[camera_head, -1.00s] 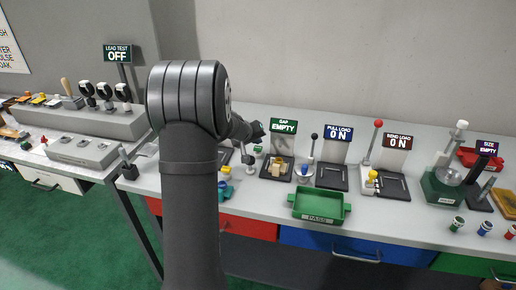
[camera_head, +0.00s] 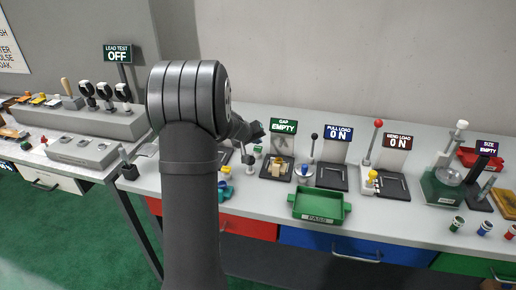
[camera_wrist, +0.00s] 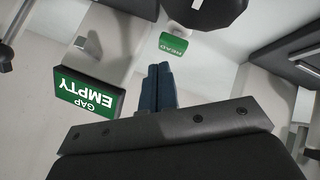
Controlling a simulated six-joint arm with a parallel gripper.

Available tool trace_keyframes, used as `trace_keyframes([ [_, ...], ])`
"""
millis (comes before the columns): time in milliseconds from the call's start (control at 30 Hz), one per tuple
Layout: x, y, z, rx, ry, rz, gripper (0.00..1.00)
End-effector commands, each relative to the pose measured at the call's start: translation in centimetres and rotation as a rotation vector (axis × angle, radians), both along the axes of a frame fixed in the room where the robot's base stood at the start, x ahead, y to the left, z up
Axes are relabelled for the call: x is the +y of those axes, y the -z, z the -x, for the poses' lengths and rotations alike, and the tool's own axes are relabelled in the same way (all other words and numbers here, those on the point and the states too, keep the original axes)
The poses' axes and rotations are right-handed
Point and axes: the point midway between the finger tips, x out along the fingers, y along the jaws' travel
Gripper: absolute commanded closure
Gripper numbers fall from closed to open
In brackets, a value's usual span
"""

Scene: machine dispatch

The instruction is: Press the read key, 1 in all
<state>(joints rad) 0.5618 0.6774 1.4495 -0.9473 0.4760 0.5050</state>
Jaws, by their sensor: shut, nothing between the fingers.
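The read key is a small green rounded plate (camera_wrist: 173,44) lettered READ, upside down in the wrist view. It lies just beyond my fingertips, near a dark round part at the top. My gripper (camera_wrist: 158,66) is shut and empty, its dark blue fingers side by side and pointing toward the key. A gap shows between fingertips and key in the picture; I cannot tell the height between them. The GAP display (camera_wrist: 88,92) reads EMPTY and stands beside my fingers. It also shows in the head view (camera_head: 284,127). My arm hides part of that area there.
A green tray (camera_head: 319,219) stands near the bench's front edge. Right of the GAP station are the PULL LOAD display (camera_head: 339,133) and BEND LOAD display (camera_head: 397,141), both ON, with upright levers. Farther right is the SIZE display (camera_head: 487,148), reading EMPTY.

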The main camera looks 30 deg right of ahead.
Motion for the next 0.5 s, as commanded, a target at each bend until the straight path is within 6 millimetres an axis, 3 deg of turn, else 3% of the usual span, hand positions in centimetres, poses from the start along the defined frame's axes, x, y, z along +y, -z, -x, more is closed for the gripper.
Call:
trace_keyframes([
  [500, 0.02, 0.85, -0.01, 0.000, 0.000, 0.000, 1.00],
])
